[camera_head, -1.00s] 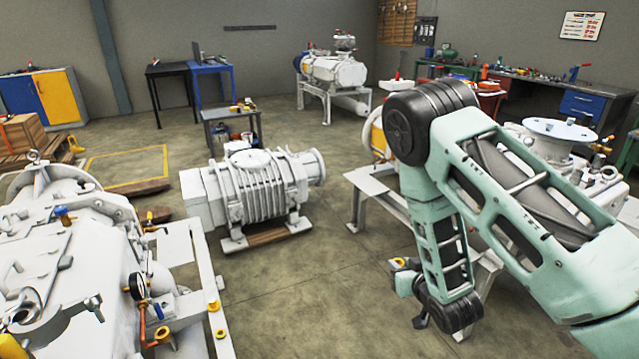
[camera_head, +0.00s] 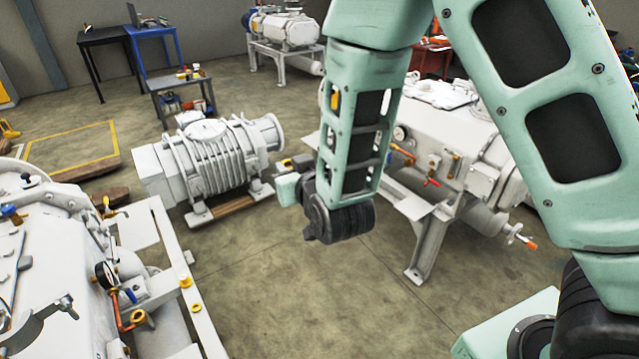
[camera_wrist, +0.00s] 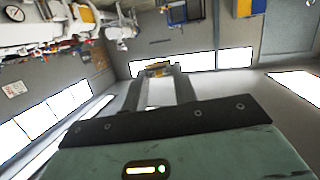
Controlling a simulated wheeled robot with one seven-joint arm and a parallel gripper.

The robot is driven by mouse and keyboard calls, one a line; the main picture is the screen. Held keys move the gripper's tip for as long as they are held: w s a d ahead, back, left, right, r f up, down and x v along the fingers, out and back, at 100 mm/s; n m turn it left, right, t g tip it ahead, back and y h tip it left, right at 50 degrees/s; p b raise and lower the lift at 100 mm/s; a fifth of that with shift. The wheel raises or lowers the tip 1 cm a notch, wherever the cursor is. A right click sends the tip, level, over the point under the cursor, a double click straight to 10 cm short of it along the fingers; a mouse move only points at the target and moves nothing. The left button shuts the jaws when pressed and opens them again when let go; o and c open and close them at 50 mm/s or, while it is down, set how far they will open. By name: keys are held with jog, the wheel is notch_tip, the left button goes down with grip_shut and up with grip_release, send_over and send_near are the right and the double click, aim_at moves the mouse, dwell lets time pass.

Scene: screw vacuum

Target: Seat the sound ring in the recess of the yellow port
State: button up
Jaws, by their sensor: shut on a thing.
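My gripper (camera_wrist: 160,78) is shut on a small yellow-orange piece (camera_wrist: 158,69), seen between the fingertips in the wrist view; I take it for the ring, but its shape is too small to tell. In the head view my gripper (camera_head: 292,164) is small, beyond my teal wrist, held above the floor between the machines.
A white machine (camera_head: 490,150) on a stand is at the right. A ribbed white pump (camera_head: 215,160) sits on wooden skids. At left, a frame (camera_head: 165,240) carries yellow rings (camera_head: 185,282), near a gauge. Open floor (camera_head: 270,280) lies between.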

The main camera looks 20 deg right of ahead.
jog(key=s+a+r+n+y+p, duration=0.1)
jog(key=s+a+r, duration=0.3)
jog(key=s+r, duration=0.2)
jog(key=s+a+r+n+y+p, duration=0.1)
jog(key=s+a+r, duration=0.4)
jog(key=r, duration=0.6)
jog(key=s+a+r+n+y+p, duration=0.1)
jog(key=s+a+r+y+p, duration=0.2)
jog(key=s+a+r, duration=0.2)
jog(key=s+r, duration=0.3)
jog(key=shift+s+a+r, duration=0.15)
jog(key=shift+s, duration=0.05)
jog(key=w+d+f+m+h+b, duration=0.1)
jog(key=w+d+f+h+b, duration=0.15)
jog(key=w+d+f, duration=0.55)
jog(key=w+d+f+m+h+b, duration=0.2)
jog(key=w+d+f+b, duration=0.15)
jog(key=w+f, duration=0.85)
jog(key=d+f+g+b, duration=0.1)
jog(key=d+f+b, duration=0.1)
jog(key=d+f, duration=0.8)
jog(key=d+f+m+h+b, duration=0.1)
jog(key=d+f+b, duration=0.1)
jog(key=d+f, duration=0.8)
notch_tip(320, 180, down, 8)
jog(key=shift+s+f+g, duration=0.1)
jog(key=shift+s+g, duration=0.2)
jog(key=shift+g, duration=0.1)
jog(key=shift+d+h, duration=0.1)
jog(key=shift+h, duration=0.15)
